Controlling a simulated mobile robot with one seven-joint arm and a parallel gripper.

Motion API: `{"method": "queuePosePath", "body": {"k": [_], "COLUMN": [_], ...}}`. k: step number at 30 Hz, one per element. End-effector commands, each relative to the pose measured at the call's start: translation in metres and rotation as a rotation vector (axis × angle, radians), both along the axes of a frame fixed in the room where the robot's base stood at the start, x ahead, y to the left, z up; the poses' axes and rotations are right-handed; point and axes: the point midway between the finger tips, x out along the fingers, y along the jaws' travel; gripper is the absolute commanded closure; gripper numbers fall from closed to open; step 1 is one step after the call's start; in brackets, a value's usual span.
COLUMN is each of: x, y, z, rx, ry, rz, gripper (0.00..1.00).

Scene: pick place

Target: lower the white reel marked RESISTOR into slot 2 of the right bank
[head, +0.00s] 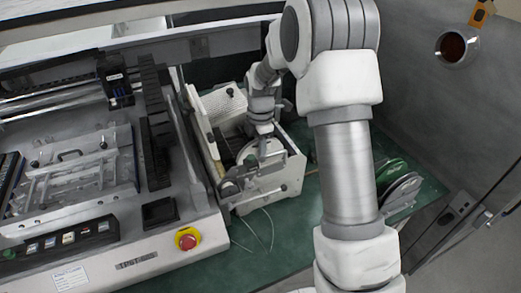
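A white reel (274,147) shows partly at the white bank-like box (292,185) right of the machine. Its marking is too small to read. My gripper (262,150) points down over this box, right at the reel. Its fingers are small and partly hidden, so I cannot tell whether they are open or shut on the reel. The slots and their numbers cannot be made out; my wrist and dark feeder parts cover much of the box. I cannot tell how deep the reel sits.
The machine with a red stop button (187,239) stands left of the box. Green and grey reels (392,172) stand at the right, beyond my arm. A thin pale wire or tape loops on the green mat (290,247). A grey wall closes off the right side.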

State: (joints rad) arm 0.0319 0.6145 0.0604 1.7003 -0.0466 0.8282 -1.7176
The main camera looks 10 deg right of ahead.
Motion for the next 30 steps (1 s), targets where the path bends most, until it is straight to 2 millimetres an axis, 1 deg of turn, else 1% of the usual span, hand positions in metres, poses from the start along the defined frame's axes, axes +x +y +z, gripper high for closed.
{"method": "queuePosePath", "body": {"k": [11, 30], "x": [0.000, 0.000], "y": [0.000, 0.000], "z": [-0.001, -0.020], "rx": [0.000, -0.001], "ry": [0.000, 0.000], "rz": [0.000, 0.001], "gripper": [1.00, 1.00]}}
